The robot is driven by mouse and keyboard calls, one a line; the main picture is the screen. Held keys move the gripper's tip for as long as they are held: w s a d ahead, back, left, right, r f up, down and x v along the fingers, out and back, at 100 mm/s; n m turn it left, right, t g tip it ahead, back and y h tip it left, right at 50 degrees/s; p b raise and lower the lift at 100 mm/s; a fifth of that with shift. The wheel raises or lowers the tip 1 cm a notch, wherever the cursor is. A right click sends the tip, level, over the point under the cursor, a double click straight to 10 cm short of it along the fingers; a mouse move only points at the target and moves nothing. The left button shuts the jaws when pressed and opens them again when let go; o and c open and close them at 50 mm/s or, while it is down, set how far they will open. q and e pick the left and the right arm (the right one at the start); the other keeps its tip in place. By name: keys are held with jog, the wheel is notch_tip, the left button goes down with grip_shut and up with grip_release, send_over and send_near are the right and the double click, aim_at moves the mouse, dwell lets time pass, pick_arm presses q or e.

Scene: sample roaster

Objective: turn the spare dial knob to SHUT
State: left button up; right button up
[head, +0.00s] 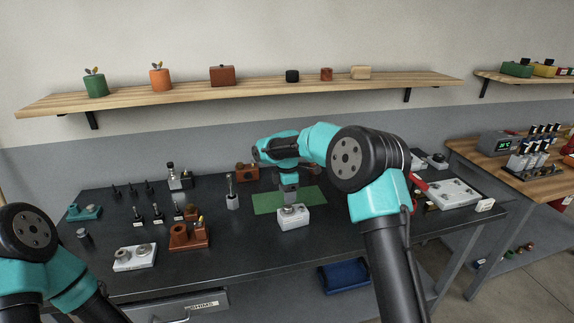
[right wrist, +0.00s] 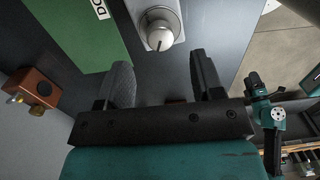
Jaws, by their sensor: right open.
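A grey dial knob (head: 292,210) sits on a white block (head: 293,220) at the front of the green mat. The knob also shows in the right wrist view (right wrist: 159,38), round with a dark pointer line toward the bottom of that picture. No SHUT mark is readable. My right gripper (head: 290,193) is above and just behind the knob in the head view. Its two fingers (right wrist: 164,80) are apart and empty, and the knob lies beyond them, not between them. My left arm shows at the lower left, its gripper out of view.
The green mat (head: 265,202) lies under my right gripper. A white block with two knobs (head: 135,257) and a brown holder (head: 190,237) stand to the left on the dark table. A light panel with a red handle (head: 447,192) is at the right. Table front centre is clear.

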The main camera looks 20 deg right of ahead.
notch_tip(320, 180, up, 12)
jog(key=shift+w, duration=0.2)
dwell(0.4)
